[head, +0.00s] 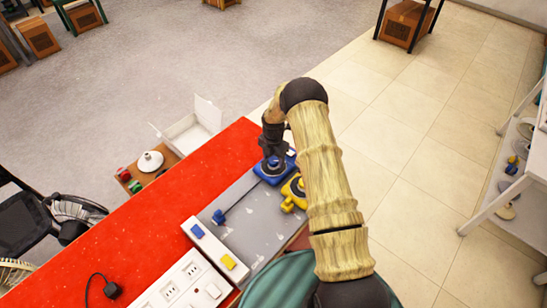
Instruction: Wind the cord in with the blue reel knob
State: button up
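The blue reel (267,174) sits on the grey panel near its far right end. My gripper (272,152) points down at the top of the blue reel and hides its knob. Whether the fingers are closed on the knob cannot be seen. A blue cord end (218,216) lies on the grey panel (245,232), left of the reel. A thin dark line runs from it toward the reel. A yellow reel (292,196) stands just right of and nearer than the blue one, partly behind my arm.
A white strip with a blue patch (197,231) and a yellow patch (228,262) borders the panel. A socket strip (180,285) and a black plug (111,290) are on the red tabletop (150,215). An open white box (190,130) stands beyond. A white shelf is at right.

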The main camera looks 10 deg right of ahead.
jog(key=c, duration=0.9)
